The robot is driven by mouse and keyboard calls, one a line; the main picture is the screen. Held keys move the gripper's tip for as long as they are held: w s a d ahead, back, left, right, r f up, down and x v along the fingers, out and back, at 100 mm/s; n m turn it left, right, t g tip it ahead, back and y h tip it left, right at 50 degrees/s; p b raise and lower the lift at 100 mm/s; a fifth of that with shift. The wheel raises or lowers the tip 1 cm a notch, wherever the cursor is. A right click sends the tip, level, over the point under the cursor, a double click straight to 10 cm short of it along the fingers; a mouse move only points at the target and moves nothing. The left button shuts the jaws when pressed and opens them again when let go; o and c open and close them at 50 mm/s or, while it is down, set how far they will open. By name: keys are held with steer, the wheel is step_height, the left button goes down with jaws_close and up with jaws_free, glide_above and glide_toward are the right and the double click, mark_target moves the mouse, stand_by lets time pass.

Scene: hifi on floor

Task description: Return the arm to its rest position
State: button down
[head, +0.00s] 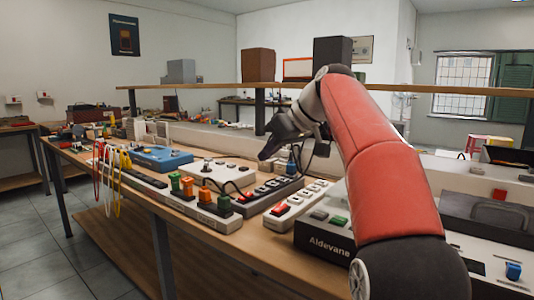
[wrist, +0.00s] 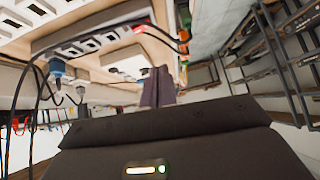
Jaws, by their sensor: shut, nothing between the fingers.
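The black gripper body fills the lower part of that view. No object is held.
The wooden workbench (head: 135,188) carries a blue device (head: 157,158), power strips with orange and green plugs (head: 205,194), a red-switched strip (head: 290,208) and an "Aldevane" box (head: 325,235) close beneath my arm. Cables hang at the bench's left edge. A raised shelf (head: 205,86) runs behind.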

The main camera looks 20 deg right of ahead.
steer(key=s+a+f+m+h, duration=0.1)
steer(key=s+f, duration=0.2)
steer(key=s, duration=0.1)
steer(key=s+a+f+m+h, duration=0.1)
steer(key=s+a+f, duration=0.1)
steer(key=s+f, duration=0.1)
steer(key=s+a+f+m+h, duration=0.1)
steer(key=s+a+f, duration=0.1)
steer(key=s+f, duration=0.1)
steer(key=shift+s+a+m+g, duration=0.1)
steer(key=shift+s+m+g, duration=0.25)
steer(key=shift+s, duration=0.55)
steer(key=s+d+f+m+h, duration=0.1)
steer(key=s+f+m+h, duration=0.1)
steer(key=s+f, duration=1.6)
steer(key=shift+d+f+m+h, duration=0.35)
steer(key=shift+f+m, duration=0.2)
steer(key=shift+f, duration=0.3)
steer(key=shift+s+a+g, duration=0.1)
steer(key=shift+g, duration=0.15)
